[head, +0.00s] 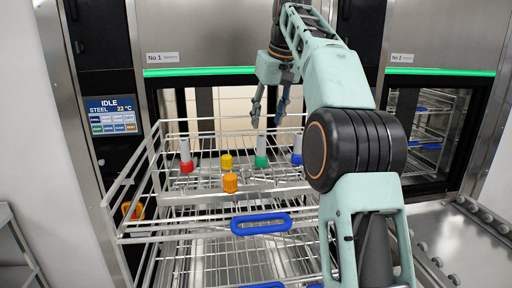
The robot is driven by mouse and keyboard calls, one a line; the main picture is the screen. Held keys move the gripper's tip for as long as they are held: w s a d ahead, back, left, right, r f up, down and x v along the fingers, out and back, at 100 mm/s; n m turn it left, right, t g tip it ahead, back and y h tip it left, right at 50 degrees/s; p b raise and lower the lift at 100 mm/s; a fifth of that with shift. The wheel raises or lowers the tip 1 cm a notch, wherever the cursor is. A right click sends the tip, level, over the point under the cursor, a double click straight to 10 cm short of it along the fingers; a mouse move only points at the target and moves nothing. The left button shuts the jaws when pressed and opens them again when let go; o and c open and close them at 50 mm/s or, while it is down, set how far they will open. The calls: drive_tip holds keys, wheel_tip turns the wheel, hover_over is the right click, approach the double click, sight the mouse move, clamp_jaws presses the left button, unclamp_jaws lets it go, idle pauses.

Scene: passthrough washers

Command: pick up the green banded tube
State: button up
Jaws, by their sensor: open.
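The green banded tube (262,151) stands upright on the upper level of the wire rack (165,178), with a grey upper part and a green band at its base. My gripper (270,121) is open and empty. Its two fingers point down, just above the tube in the picture; I cannot tell the exact depth between them. A red banded tube (186,155) stands at the left of the rack. A blue banded tube (297,149) stands to the right of the green one.
Two orange-yellow pieces (227,162) and (231,183) stand between the red and green tubes. The rack has raised wire sides and a blue handle (261,224). Washer No 1's opening (205,105) is behind it; a display panel (112,116) is at left.

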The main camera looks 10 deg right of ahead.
sight(261, 157)
drive_tip(key=x, duration=1)
drive_tip(key=shift+f+b, duration=0.25)
drive_tip(key=shift+b, duration=0.1)
drive_tip(key=shift+c, duration=0.7)
clamp_jaws()
